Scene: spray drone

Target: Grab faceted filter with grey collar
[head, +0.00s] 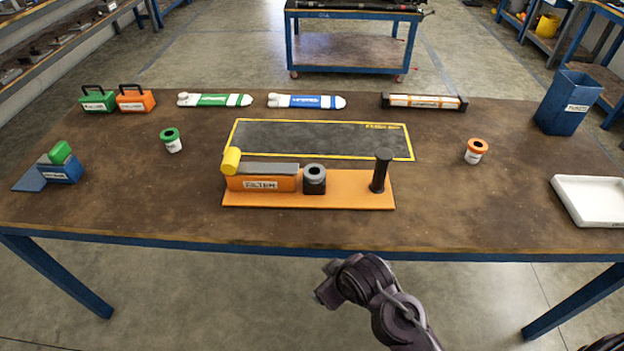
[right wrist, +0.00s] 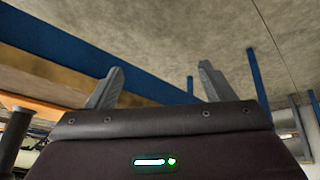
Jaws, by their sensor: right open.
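On the orange base (head: 360,195) at the table's middle sits a small dark block with a grey ring (head: 314,178) on top. It may be the filter with the grey collar, but its facets are too small to tell. My right arm reaches in from the bottom of the head view, in front of the table's front edge and below the orange base. My right gripper (right wrist: 162,72) shows two grey fingers spread apart in the right wrist view, with nothing between them. My left gripper is not in view.
The base also carries an orange filter-labelled block (head: 262,184), a yellow cap (head: 231,160) and a black post (head: 380,170). Green-ringed (head: 171,140) and orange-ringed (head: 475,151) canisters stand left and right. A white tray (head: 592,200) and blue bin (head: 568,102) are at right.

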